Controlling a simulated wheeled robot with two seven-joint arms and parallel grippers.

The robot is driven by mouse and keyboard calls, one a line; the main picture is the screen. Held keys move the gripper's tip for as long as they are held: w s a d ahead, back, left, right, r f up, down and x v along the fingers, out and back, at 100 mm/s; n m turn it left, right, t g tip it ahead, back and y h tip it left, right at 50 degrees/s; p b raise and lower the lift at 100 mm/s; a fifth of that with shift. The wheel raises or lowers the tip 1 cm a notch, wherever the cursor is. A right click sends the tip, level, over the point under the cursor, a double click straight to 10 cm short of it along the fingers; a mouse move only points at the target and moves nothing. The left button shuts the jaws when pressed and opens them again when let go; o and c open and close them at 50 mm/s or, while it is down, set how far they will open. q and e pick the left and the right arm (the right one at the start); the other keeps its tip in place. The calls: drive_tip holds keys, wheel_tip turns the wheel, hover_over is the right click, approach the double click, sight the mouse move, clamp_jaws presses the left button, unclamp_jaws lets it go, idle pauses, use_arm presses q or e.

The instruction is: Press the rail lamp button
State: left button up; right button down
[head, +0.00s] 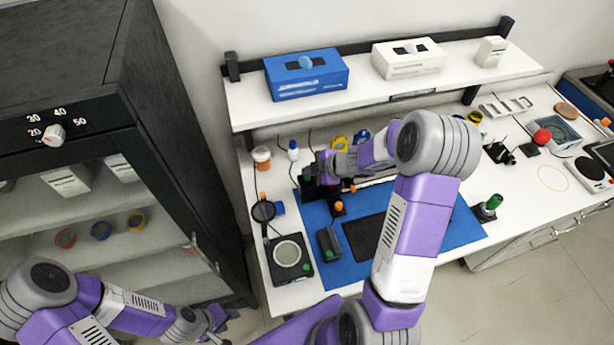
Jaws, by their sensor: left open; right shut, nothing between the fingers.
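I cannot make out the rail lamp button; it is too small or hidden behind my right gripper and arm. My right gripper (318,168) is shut and empty. It is over the back left part of the blue mat (460,230), at a small dark device (309,187). I cannot tell whether it touches the device. A pale bar (375,182) lies beside it, partly covered by my arm. My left gripper (217,322) is open and low at the bottom left, away from the bench, near the dark cabinet.
A round-plated device (287,255) and an orange-topped post (338,207) stand near the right gripper. A white shelf (375,85) with a blue box (306,75) overhangs the bench's back. A green-topped holder (488,207) is at right.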

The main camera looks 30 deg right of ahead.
drive_tip(key=shift+f, duration=0.4)
drive_tip(key=shift+f+b, duration=0.3)
drive_tip(key=shift+b, duration=0.05)
idle(0.4)
drive_tip(key=shift+r+p, duration=0.75)
drive_tip(key=shift+p, duration=0.1)
drive_tip(key=shift+r, duration=0.1)
wheel_tip(320, 180, up, 6)
drive_tip(key=p, duration=0.6)
drive_tip(key=shift+p, duration=0.35)
